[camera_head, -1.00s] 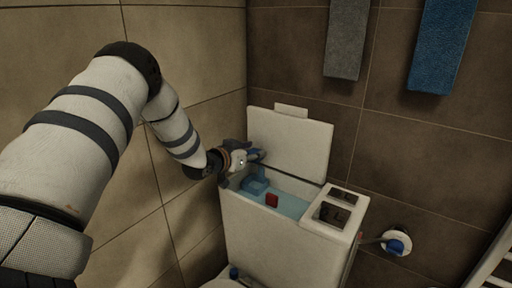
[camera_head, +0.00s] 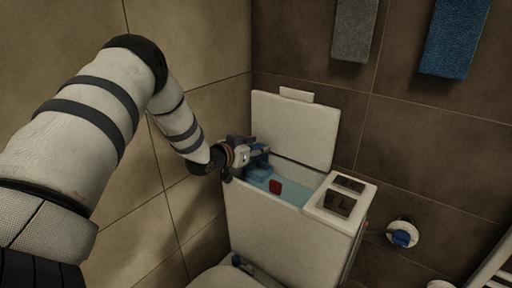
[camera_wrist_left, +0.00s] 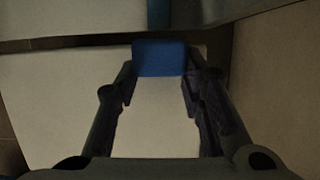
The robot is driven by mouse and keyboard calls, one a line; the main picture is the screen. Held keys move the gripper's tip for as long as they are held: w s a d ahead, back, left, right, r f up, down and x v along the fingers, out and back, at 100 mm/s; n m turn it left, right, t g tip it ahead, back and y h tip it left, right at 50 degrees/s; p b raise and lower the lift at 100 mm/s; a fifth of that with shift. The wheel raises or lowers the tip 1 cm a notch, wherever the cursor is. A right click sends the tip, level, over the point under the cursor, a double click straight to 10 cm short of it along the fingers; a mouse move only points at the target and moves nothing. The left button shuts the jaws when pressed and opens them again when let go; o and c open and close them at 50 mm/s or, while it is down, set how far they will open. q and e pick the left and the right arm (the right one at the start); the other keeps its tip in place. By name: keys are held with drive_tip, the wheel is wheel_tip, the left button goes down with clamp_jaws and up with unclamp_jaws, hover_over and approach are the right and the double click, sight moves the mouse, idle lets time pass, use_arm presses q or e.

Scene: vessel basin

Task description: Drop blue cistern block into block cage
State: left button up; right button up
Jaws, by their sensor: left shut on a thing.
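My left gripper (camera_head: 250,154) is over the left end of the open cistern (camera_head: 285,227). In the left wrist view, its two fingers (camera_wrist_left: 160,76) are shut on the blue block (camera_wrist_left: 160,56). The block also shows small in the head view (camera_head: 259,148), partly covered by the gripper. A lighter blue shape (camera_head: 258,174) sits in the cistern just below the gripper; I cannot tell whether it is the block cage. A red block (camera_head: 275,187) stands in the cistern water to its right. My right gripper is not in view.
The white cistern lid (camera_head: 296,130) stands upright behind the opening. The flush panel (camera_head: 341,197) is on the cistern's right end. A blue valve knob (camera_head: 401,237) is on the right wall. Grey (camera_head: 355,28) and blue (camera_head: 455,38) towels hang above.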

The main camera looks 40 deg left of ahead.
use_arm(q)
drive_tip(key=shift+r, duration=0.1)
idle(0.7)
drive_tip(key=o, duration=1.2)
drive_tip(key=v, duration=1.2)
